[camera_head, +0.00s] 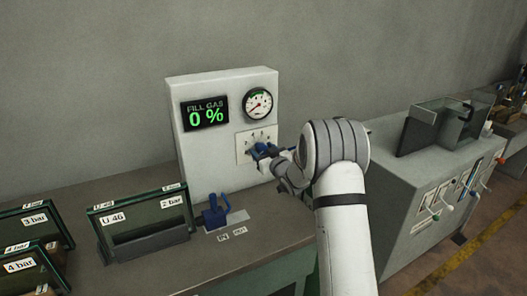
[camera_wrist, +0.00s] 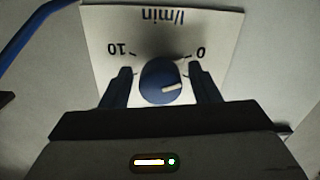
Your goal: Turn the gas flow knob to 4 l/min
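The gas flow knob (camera_wrist: 157,75) is round and blue with a white pointer mark, in front of a white scale plate (camera_wrist: 215,28). The plate appears upside down in the wrist view, with "l/min", "10" at left and "0" at right. The pointer mark lies toward the right. The 4 mark cannot be seen there. My gripper (camera_wrist: 160,88) is open, one finger on each side of the knob, with a small gap on both sides. In the head view my gripper (camera_head: 262,152) is at the plate (camera_head: 243,147) and largely hides the knob.
The fill gas display (camera_head: 205,113) reads 0 %, with a round gauge (camera_head: 257,103) to its right. A blue lever valve (camera_head: 214,212) stands on the bench below. Framed boxes (camera_head: 140,222) stand at left. A grey cabinet (camera_head: 395,195) is at right.

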